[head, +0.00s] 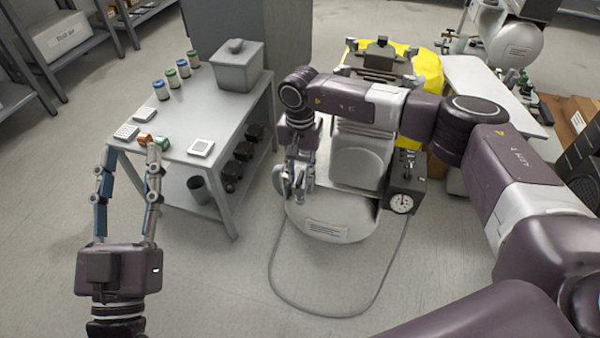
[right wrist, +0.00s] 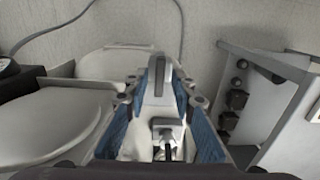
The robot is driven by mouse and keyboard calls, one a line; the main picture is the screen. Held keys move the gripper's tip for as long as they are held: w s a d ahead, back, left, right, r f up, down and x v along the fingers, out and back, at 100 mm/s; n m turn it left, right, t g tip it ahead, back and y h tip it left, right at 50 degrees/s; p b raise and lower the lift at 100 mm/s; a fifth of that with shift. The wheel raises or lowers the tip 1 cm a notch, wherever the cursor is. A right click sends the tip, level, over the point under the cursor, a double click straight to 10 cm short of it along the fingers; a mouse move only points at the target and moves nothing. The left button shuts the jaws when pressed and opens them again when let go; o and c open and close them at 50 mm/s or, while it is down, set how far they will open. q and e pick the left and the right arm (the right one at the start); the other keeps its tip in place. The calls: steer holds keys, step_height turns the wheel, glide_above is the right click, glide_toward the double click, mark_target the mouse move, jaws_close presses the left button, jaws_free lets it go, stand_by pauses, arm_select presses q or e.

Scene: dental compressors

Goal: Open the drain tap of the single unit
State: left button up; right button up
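The single unit is a compressor with a pale lying tank (head: 335,222), a light housing (head: 360,158) and a round gauge (head: 401,203). My right gripper (head: 299,190) points down at the left end of this tank. In the right wrist view its blue-sided fingers (right wrist: 158,88) stand apart on either side of a small pale fitting (right wrist: 166,132) with a grey upright part. I cannot tell whether that is the drain tap or whether a finger touches it. My left gripper (head: 132,148) is open and empty, in front of the grey table's near left corner.
The grey table (head: 225,150) holds several small jars, a lidded grey box (head: 237,66) and small flat items. A hose (head: 330,312) loops over the floor before the tank. A yellow unit (head: 428,72) and a white bench (head: 490,90) stand behind.

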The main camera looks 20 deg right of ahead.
mark_target(300, 177)
step_height(300, 177, up, 12)
stand_by(0.7)
steer(key=shift+s+f, duration=0.1)
stand_by(0.3)
